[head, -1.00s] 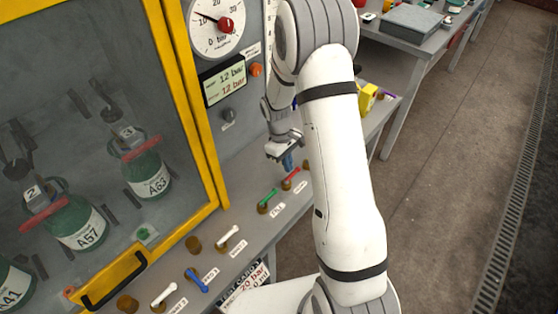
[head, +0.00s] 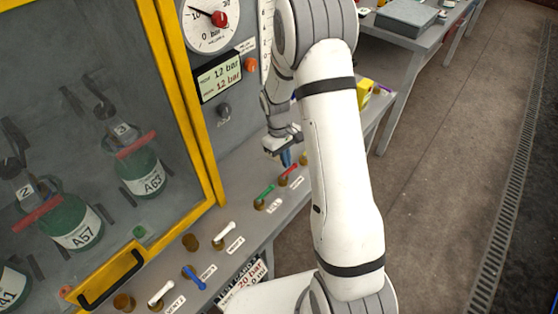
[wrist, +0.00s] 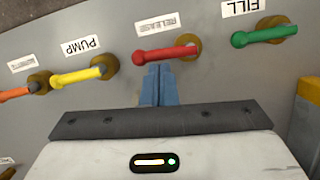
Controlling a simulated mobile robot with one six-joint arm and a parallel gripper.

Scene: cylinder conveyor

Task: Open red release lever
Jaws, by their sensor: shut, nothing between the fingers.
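The red release lever (wrist: 168,53) sits in the middle of the wrist view on a brass valve body, under a label reading RELEASE (wrist: 158,24). My gripper (wrist: 158,70) has its blue fingers pressed together just below the red handle in the picture; I cannot tell whether they touch it. In the head view the red lever (head: 288,175) lies on the panel edge right of the green one, and my gripper (head: 286,158) is just above it. Nothing shows between the fingers.
The green FILL lever (wrist: 264,36) is right of the red one in the wrist view; the yellow PUMP lever (wrist: 78,77) and an orange lever (wrist: 16,94) are left. A yellow-framed cabinet (head: 213,185) holds cylinders. White and blue levers line the near ledge.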

